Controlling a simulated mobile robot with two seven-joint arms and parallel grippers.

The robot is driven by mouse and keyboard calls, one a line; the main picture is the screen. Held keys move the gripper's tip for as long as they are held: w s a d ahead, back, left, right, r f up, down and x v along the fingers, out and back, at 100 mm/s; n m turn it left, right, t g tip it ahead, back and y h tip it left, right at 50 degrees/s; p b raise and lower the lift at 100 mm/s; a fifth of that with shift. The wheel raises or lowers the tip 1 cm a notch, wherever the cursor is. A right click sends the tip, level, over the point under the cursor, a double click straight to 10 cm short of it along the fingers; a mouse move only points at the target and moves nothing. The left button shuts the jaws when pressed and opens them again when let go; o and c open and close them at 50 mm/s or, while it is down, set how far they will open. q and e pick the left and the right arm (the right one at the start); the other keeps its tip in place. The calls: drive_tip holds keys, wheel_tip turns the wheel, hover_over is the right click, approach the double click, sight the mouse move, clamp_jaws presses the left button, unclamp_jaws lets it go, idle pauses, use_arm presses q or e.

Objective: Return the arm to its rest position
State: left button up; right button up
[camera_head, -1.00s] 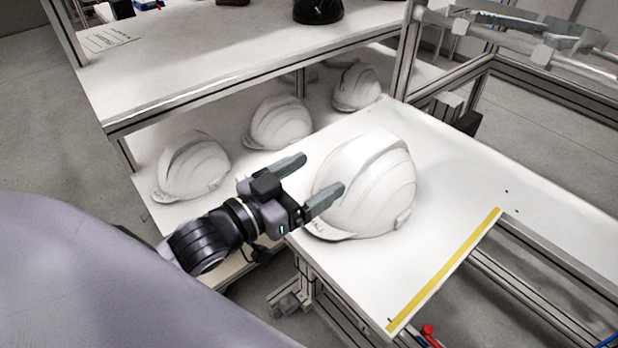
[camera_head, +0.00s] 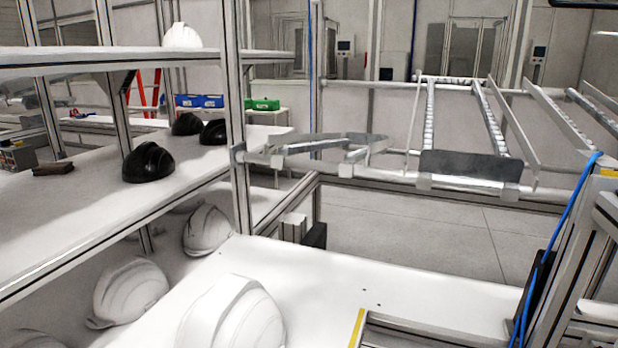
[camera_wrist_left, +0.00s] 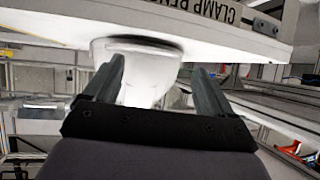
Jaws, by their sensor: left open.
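My left gripper (camera_wrist_left: 155,66) shows only in the left wrist view. Its two grey fingers are apart. A white rounded shape, which looks like a helmet shell, lies beyond and between the fingers; I cannot tell the distance, and no grip on it shows. In the head view, a white helmet shell (camera_head: 232,318) sits on the white bench top (camera_head: 330,290) at the bottom, cut off by the frame edge. Neither arm is in the head view, and my right gripper is in no view.
More white helmet shells (camera_head: 130,290) (camera_head: 207,230) stand on the lower shelf at left. Black shells (camera_head: 149,163) lie on the shelf above. A metal frame with rails (camera_head: 470,170) stands behind the bench. The bench right of the near shell is clear.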

use_arm(q)
drive_tip(key=s+f+g+y, duration=0.2)
drive_tip(key=s+f+g, duration=0.6)
drive_tip(key=s, duration=0.6)
drive_tip(key=w+d+f+t+h, duration=0.2)
drive_tip(key=w+f+t, duration=0.4)
drive_tip(key=f, duration=0.2)
drive_tip(key=shift+w+d+f+t+p, duration=0.2)
drive_tip(key=shift+d+f+t+p, duration=0.05)
drive_tip(key=shift+d+t+p, duration=0.1)
